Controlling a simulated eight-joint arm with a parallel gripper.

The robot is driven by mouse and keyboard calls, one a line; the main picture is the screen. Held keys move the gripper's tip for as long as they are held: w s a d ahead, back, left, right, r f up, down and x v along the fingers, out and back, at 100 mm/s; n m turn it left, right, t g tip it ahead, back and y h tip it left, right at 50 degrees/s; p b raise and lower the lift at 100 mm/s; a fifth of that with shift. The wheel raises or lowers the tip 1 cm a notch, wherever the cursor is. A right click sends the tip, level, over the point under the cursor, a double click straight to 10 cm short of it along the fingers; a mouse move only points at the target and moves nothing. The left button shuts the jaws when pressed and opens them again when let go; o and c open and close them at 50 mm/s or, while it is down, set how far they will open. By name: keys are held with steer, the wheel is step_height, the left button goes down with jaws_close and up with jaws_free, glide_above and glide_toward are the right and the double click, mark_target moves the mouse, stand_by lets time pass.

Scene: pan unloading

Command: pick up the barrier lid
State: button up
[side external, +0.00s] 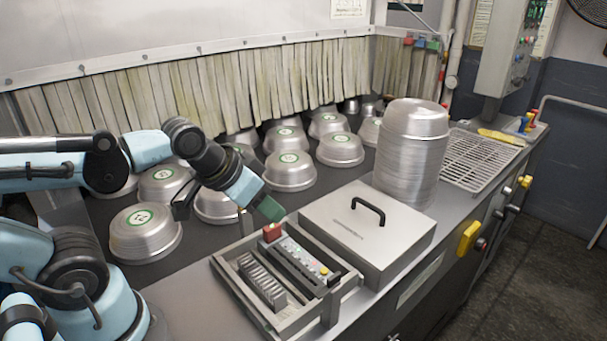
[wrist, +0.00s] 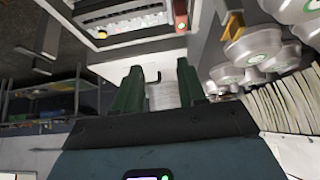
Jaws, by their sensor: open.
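The barrier lid, which I take to be the square grey metal lid (side external: 345,240) with a black bar handle (side external: 369,209), lies flat on the counter in the side view. My gripper (side external: 228,210) is open and empty, to the left of the lid and apart from it, above the counter beside the tray. In the wrist view my two green fingers (wrist: 158,85) stand apart with nothing gripped between them. A grey cylindrical shape shows behind them.
An open tray (side external: 318,244) with a red block (side external: 271,231) and small parts sits left of the lid. A tall pan stack (side external: 410,155) stands directly behind the lid. Several upturned pans (side external: 146,232) cover the dark belt. A wire rack (side external: 478,160) lies beyond the stack.

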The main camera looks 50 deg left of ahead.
steer(key=shift+w, duration=0.1)
steer(key=w+d+r+m+g, duration=0.2)
steer(key=w+d+r+m, duration=0.1)
steer(key=w+r+m, duration=0.45)
steer(key=m+g, duration=0.3)
steer(key=m, duration=0.8)
glide_above(370, 205)
steer(key=s, duration=0.1)
steer(key=shift+n, duration=0.25)
steer(key=f, duration=0.8)
steer(key=shift+s+d+f, duration=0.1)
steer(key=shift+d+f, duration=0.15)
steer(key=shift+w+a+f, duration=0.1)
steer(key=shift+w+f, duration=0.1)
steer(key=shift+f, duration=0.65)
steer(key=shift+w+a+f, duration=0.1)
steer(key=shift+w+f, duration=0.05)
steer(key=shift+f, duration=0.7)
steer(key=shift+w+a+f, duration=0.1)
steer(key=shift+w+f, duration=0.1)
steer(key=shift+f, duration=0.65)
steer(key=shift+c, duration=0.5)
jaws_close()
